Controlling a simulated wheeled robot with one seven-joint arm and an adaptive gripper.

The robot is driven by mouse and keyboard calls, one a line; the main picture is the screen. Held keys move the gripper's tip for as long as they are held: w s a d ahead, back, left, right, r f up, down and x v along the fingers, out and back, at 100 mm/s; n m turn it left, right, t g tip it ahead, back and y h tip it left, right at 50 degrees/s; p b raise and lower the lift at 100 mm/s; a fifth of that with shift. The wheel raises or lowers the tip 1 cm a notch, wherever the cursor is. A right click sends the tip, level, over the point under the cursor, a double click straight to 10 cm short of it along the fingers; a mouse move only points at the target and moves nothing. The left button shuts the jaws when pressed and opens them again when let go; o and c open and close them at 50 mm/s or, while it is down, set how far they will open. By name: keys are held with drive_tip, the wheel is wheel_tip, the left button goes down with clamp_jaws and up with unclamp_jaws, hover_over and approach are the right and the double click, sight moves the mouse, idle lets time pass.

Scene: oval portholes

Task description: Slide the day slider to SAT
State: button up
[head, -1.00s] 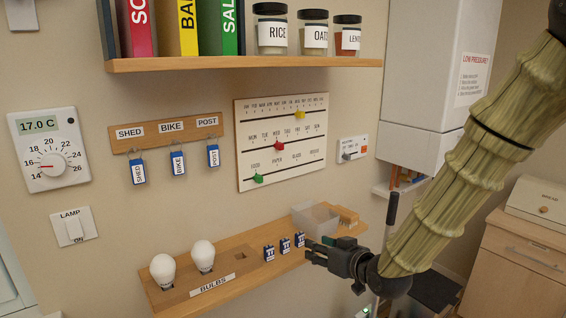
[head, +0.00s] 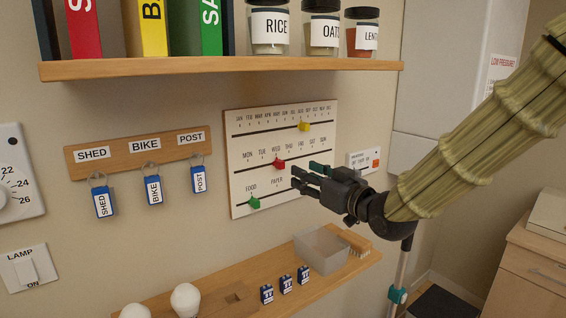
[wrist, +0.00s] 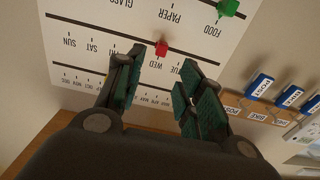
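The calendar board (head: 236,190) hangs on the wall with three slider rows. The day slider is a red knob (head: 279,164) on the middle row, at WED; it also shows in the wrist view (wrist: 161,48), where the board is upside down. SAT (wrist: 92,47) is readable there; in the head view my gripper is below that end of the row. My gripper (head: 306,177) is open and empty, just right of and slightly below the red knob. In the wrist view my fingers (wrist: 160,80) are apart, with the knob beyond them, seen between the tips. I see no contact.
A yellow knob (head: 304,127) is on the month row and a green knob (head: 254,203) on the bottom row at FOOD. A shelf (head: 200,68) is above, key tags (head: 154,190) hang left, and a lower shelf (head: 215,308) holds a grey bin (head: 318,250).

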sight(283, 164)
drive_tip(key=p+x, duration=0.2)
drive_tip(key=x, duration=0.5)
drive_tip(key=shift+w+p, duration=0.1)
drive_tip(key=shift+p, duration=0.2)
drive_tip(key=shift+w+a+r, duration=0.15)
drive_tip(key=shift+a+r, duration=0.1)
drive_tip(key=shift+a, duration=0.05)
drive_tip(key=shift+w+a, duration=0.25)
drive_tip(key=shift+w+a+f+p, duration=0.25)
drive_tip(key=shift+w+a+p, duration=0.1)
drive_tip(key=shift+w, duration=0.3)
drive_tip(key=shift+s, duration=0.1)
drive_tip(key=shift+s+r, duration=0.1)
clamp_jaws()
